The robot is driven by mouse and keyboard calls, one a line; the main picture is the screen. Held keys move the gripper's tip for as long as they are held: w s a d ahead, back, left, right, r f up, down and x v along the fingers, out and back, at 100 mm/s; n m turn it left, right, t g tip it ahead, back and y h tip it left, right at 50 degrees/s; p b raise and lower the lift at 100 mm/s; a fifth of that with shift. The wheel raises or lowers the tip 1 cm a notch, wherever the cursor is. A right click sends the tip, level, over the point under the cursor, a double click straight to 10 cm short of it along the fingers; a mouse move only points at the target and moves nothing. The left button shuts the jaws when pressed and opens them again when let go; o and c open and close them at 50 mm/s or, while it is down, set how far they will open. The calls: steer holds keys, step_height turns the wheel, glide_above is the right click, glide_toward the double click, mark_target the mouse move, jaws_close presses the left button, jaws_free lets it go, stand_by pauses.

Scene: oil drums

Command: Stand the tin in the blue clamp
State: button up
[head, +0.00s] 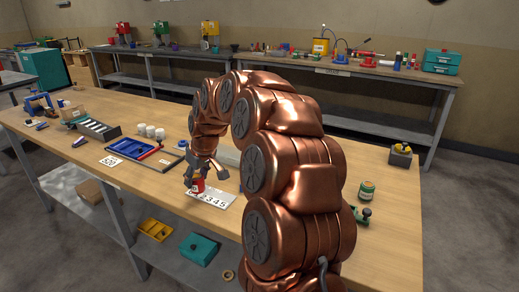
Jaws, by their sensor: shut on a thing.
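My gripper (203,174) is in the middle of the near workbench, low over a white number plate. Its fingers are shut on a small red tin (198,186), which looks roughly upright. The fingers hide part of the tin, and I cannot tell whether its base touches the plate. The blue clamp (40,104) stands at the far left end of the same bench, well apart from my gripper.
The number plate (212,198) lies under the gripper. A blue tray (130,147), white pots (150,131) and a dark sloped rack (95,128) stand between gripper and clamp. A green tin (367,190) is at right. Bare wood (60,152) shows along the front left.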

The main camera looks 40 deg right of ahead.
steer(key=s+d+r+n, duration=0.1)
steer(key=s+d, duration=0.2)
steer(key=d, duration=0.3)
steer(key=s+d+r+p, duration=0.1)
steer(key=s+d+r, duration=0.15)
steer(key=d, duration=0.35)
steer(key=s+d+r+n, duration=0.1)
steer(key=s+d, duration=0.2)
steer(key=d, duration=0.3)
steer(key=shift+y, duration=0.4)
steer(key=shift+d+f, duration=0.15)
steer(key=shift+f, duration=1.95)
steer(key=shift+s+b, duration=0.1)
steer(key=shift+b, duration=0.85)
steer(key=shift+f+b, duration=1.4)
steer(key=shift+f, duration=0.4)
stand_by(1.0)
